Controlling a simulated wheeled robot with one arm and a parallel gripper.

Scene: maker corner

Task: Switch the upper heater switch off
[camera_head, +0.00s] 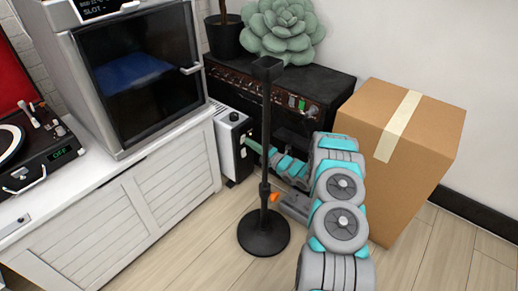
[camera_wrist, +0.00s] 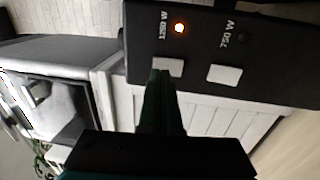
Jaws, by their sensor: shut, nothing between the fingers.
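The heater (camera_head: 231,138) is a narrow white unit with a black control side, standing on the floor beside the white cabinet. In the wrist view its black panel (camera_wrist: 205,55) appears turned sideways, with two white rocker switches. The switch marked 1250 W (camera_wrist: 168,66) is at the left, which is the upper end, and the lamp (camera_wrist: 179,28) beside its label glows orange. The switch marked 750 W (camera_wrist: 225,74) has a dark lamp. My gripper (camera_wrist: 163,75) is shut and empty, its tip at the 1250 W switch; I cannot tell whether it touches. It also reaches the heater in the head view (camera_head: 252,144).
A black stand (camera_head: 265,150) with a round base rises in front of my gripper. A black amplifier (camera_head: 310,92) is behind it, and a cardboard box (camera_head: 420,130) is close on the right. The white cabinet (camera_head: 150,200) is at left. Floor is free in front.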

